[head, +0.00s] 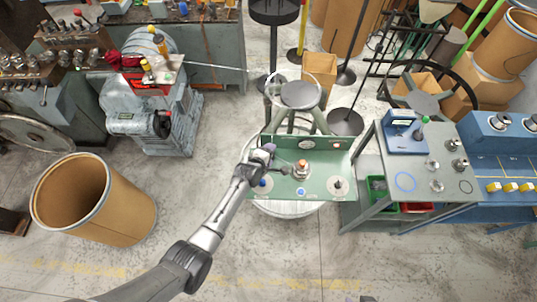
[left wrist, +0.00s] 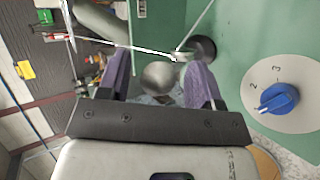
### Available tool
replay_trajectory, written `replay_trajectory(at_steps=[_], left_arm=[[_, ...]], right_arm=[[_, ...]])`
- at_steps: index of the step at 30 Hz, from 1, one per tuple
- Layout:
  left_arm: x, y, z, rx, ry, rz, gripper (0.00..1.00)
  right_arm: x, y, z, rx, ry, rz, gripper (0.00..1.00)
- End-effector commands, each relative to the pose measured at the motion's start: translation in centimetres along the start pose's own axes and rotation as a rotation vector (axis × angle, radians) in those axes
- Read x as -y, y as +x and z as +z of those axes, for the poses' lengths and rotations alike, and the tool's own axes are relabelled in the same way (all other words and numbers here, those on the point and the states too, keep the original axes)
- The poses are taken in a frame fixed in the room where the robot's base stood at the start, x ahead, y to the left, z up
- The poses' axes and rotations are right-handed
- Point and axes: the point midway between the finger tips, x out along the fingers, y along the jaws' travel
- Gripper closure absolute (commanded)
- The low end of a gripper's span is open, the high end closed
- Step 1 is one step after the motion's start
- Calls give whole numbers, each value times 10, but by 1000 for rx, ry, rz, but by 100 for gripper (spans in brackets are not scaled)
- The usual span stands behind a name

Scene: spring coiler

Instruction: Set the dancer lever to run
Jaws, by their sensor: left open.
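The green machine panel (head: 322,180) stands in the middle of the head view. My left gripper (head: 264,152) is over its left end, with purple finger pads. In the left wrist view my left gripper (left wrist: 160,88) is open, with a grey ball knob (left wrist: 158,76) between its two fingers. The ball looks like a lever's end, but its shaft is hidden, and I cannot tell whether a finger touches it. A blue dial knob (left wrist: 279,98) on a white disc marked 2 and 3 sits right of the fingers. My right gripper is not in view.
A grey stool-like stand (head: 300,94) is behind the panel. A grey table (head: 372,150) with a blue unit (head: 404,138) stands to the right. A large brown drum (head: 110,215) is at the left. A thin wire (head: 215,67) runs from the left machine. Floor in front is clear.

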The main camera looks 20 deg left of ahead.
Motion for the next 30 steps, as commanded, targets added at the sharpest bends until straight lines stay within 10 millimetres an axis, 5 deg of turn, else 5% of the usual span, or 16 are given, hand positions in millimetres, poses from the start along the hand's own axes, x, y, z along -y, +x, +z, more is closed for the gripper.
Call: replay_trajectory(at_steps=[8, 30], left_arm=[[0, -13, 1, 2, -2, -1, 40], [0, -123, 0, 0, 0, 1, 40]], right_arm=[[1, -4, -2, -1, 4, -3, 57], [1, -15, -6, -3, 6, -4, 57]])
